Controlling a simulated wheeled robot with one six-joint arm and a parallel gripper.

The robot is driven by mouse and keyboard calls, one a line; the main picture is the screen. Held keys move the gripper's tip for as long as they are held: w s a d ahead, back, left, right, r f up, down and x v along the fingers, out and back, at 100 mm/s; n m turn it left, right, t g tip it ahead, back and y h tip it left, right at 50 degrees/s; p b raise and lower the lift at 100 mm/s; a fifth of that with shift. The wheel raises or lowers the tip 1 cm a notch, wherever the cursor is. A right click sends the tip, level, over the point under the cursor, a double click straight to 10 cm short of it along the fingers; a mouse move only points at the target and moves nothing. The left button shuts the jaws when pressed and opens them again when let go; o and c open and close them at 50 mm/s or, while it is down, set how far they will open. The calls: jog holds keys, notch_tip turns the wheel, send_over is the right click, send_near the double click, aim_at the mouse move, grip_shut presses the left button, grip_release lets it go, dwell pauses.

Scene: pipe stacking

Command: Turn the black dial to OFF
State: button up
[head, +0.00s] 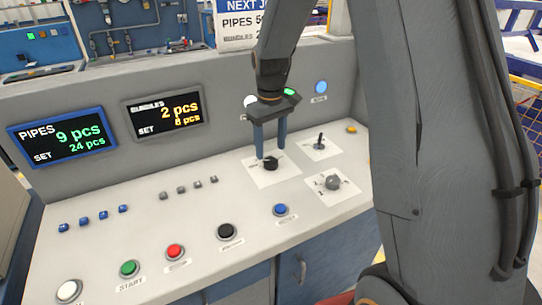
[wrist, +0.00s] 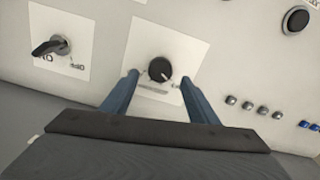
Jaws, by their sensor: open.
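The black dial (head: 270,163) is a round knob on a white plate (head: 267,179) on the sloped console. In the wrist view the dial (wrist: 159,69) has a pale pointer mark toward its lower right. The labels around it are too small to read. My gripper (head: 269,151) is open and points down over the dial. In the wrist view its two blue fingers (wrist: 158,76) stand apart, one on each side of the dial. I cannot tell whether either finger touches it.
A black lever (head: 319,142) on its own plate and a grey dial (head: 333,183) are close by on the right. A blue button (head: 281,209) and a black button (head: 226,231) are in front. Two displays (head: 62,135) (head: 166,112) stand on the upright panel behind.

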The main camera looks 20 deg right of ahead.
aim_at(271, 160)
jog(key=shift+r+b, duration=0.3)
jog(key=shift+r, duration=1.35)
jog(key=shift+s, duration=0.1)
jog(key=s+f+m, duration=0.1)
jog(key=s, duration=0.6)
jog(key=s+f+m+t, duration=0.1)
jog(key=s, duration=0.6)
jog(key=s+m, duration=0.2)
jog(key=s, duration=0.5)
jog(key=shift+s+f, duration=0.1)
jog(key=shift+f, duration=0.3)
